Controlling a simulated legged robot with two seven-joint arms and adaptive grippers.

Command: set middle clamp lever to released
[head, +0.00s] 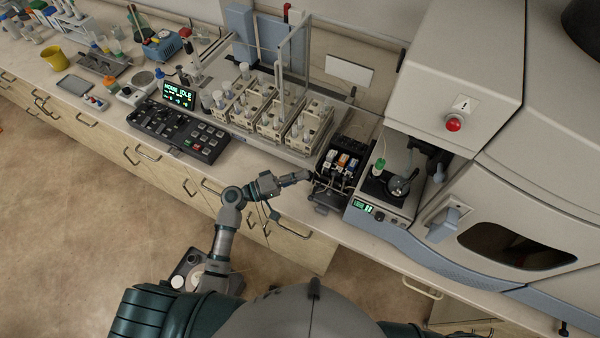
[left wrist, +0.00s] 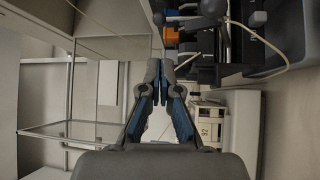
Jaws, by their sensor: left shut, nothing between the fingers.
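The black clamp unit (head: 325,196) stands on the bench left of the spectrometer. It carries a row of small blocks, with an orange block (head: 342,160) in the middle. Clamp levers with dark rounded ends, such as this lever (left wrist: 213,9), show at the top of the left wrist view. Which lever is the middle one, and its position, I cannot tell. My left gripper (head: 309,175) is at the left side of the unit. In the left wrist view its fingertips (left wrist: 160,68) are together and empty, just below the orange block (left wrist: 170,37). My right gripper is not in view.
Vial racks (head: 268,112) stand behind and left of the unit. A black control panel (head: 180,130) with a lit display (head: 178,95) is farther left. A small device with a green readout (head: 376,190) and the large spectrometer (head: 490,150) close off the right side.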

